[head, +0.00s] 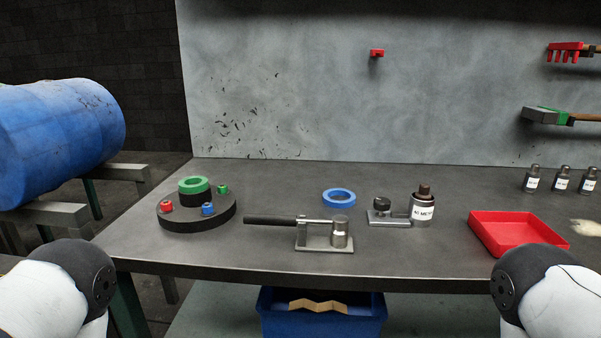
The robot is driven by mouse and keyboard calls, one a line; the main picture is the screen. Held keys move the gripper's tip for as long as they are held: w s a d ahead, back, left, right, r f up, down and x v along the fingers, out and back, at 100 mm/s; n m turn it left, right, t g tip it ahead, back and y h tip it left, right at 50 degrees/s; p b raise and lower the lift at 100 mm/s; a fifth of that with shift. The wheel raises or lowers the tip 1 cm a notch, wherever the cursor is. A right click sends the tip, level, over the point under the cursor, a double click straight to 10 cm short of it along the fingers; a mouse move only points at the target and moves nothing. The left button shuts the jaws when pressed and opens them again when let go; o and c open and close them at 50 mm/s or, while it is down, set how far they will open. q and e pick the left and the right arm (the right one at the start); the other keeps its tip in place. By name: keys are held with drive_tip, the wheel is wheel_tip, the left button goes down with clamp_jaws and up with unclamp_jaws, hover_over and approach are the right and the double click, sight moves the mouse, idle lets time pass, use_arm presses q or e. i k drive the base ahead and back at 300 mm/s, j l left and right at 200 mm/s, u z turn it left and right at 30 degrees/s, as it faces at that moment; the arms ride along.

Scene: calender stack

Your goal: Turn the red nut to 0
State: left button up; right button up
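A small red nut (167,206) sits on the left front part of a dark round base (187,226) at the left of the workbench. A blue nut (208,209) and a small green nut (222,189) sit on the same base. A larger green ring (194,185) tops the dark middle hub. Any scale or 0 mark at the red nut is too small to read. Parts of my two arms show at the lower left and lower right corners. Neither gripper is in view.
A blue barrel (60,125) lies left. The bench front before the round base is clear.

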sight(164, 208)
drive_tip(key=i+j, duration=0.1)
drive_tip(key=j, duration=0.85)
drive_tip(key=i+j+z, duration=0.15)
drive_tip(key=j, duration=0.8)
